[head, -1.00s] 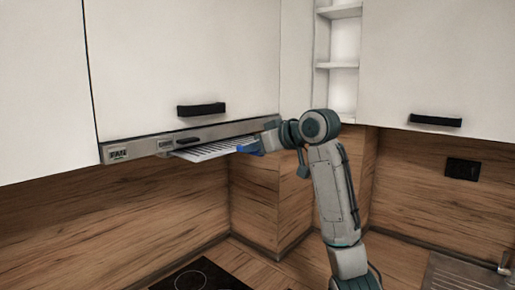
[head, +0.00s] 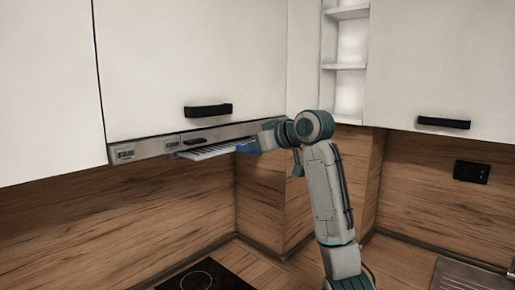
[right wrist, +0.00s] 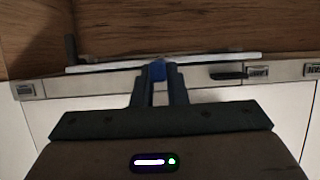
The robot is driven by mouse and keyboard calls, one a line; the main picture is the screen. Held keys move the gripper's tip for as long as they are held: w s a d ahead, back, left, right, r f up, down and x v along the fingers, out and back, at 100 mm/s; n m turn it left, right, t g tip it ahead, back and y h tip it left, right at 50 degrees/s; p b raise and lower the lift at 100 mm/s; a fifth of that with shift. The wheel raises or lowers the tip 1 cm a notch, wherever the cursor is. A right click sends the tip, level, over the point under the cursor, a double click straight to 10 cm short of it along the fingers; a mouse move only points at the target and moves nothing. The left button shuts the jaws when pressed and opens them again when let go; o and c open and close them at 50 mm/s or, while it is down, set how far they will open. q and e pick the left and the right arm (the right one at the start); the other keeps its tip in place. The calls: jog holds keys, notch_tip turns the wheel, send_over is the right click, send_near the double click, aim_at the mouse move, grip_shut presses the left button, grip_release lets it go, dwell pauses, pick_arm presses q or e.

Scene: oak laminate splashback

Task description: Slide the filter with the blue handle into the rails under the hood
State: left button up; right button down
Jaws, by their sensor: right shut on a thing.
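The filter (head: 212,150) is a flat, light slatted panel under the steel hood (head: 160,147), below its front strip. Its blue handle (head: 247,148) is at its right end in the head view. My right gripper (head: 257,144) is shut on that handle. In the right wrist view the blue handle (right wrist: 158,71) sits between the two fingers (right wrist: 159,82), and the filter (right wrist: 190,60) shows edge-on as a thin pale strip beyond them. The rails are hidden under the hood, so I cannot tell how the filter sits in them. My left gripper is not in view.
White cabinets with black handles (head: 208,111) hang above the hood. Open corner shelves (head: 346,60) stand right of it. A black hob (head: 205,279) lies below on the counter. The space between hob and hood is clear.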

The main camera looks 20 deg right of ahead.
jog(key=shift+w+a, duration=0.35)
jog(key=shift+w, duration=0.35)
jog(key=shift+w+a, duration=0.3)
jog(key=shift+w, duration=0.4)
jog(key=c, duration=1.4)
grip_release()
jog(key=shift+o, duration=0.2)
jog(key=shift+s+f, duration=0.1)
jog(key=shift+s+d+f, duration=0.15)
jog(key=shift+s+d, duration=0.1)
jog(key=shift+s, duration=0.1)
jog(key=s+d+f+b, duration=0.1)
jog(key=s+d+b, duration=0.2)
jog(key=s, duration=0.6)
jog(key=shift+s+d+f+b, duration=0.2)
jog(key=shift+d+f+b, duration=0.15)
jog(key=shift+b, duration=0.4)
